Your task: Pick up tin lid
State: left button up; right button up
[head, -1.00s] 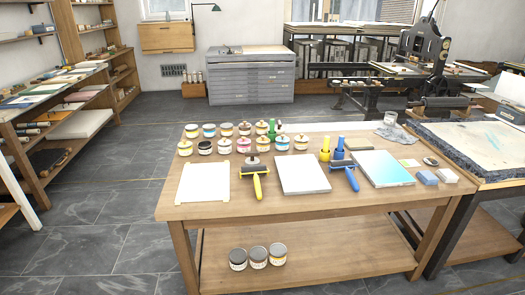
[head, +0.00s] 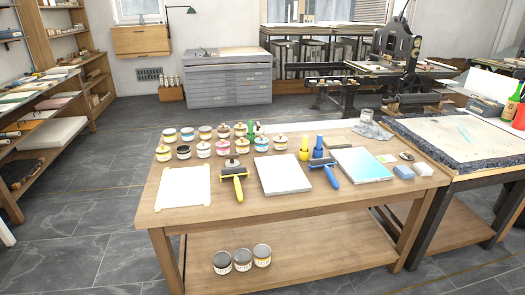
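A small dark round flat piece (head: 407,156), which looks like a tin lid, lies on the right part of the wooden work table (head: 290,206). It is close to a blue block (head: 403,172) and a grey block (head: 423,169). Several small ink tins (head: 184,152) stand in rows at the table's back left; some have knobbed tops. Three grey-topped tins (head: 242,260) stand on the table's lower shelf. Neither of my grippers is in view.
On the table are a yellow roller (head: 236,179), a blue roller (head: 325,174), a white sheet (head: 183,186), slabs (head: 282,174) and a glass jar (head: 367,115). A stone-topped bench (head: 465,137) stands close on the right. The floor at left and front is clear.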

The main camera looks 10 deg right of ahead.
aim_at(407, 156)
jog(key=z, duration=1.4)
jog(key=u, duration=1.65)
jog(key=i+l, duration=0.1)
jog(key=l, duration=0.45)
jog(key=i+l+u, duration=0.1)
jog(key=l, duration=0.4)
jog(key=i+l, duration=0.1)
jog(key=l, duration=0.45)
jog(key=i+l+u, duration=0.1)
jog(key=l, duration=0.45)
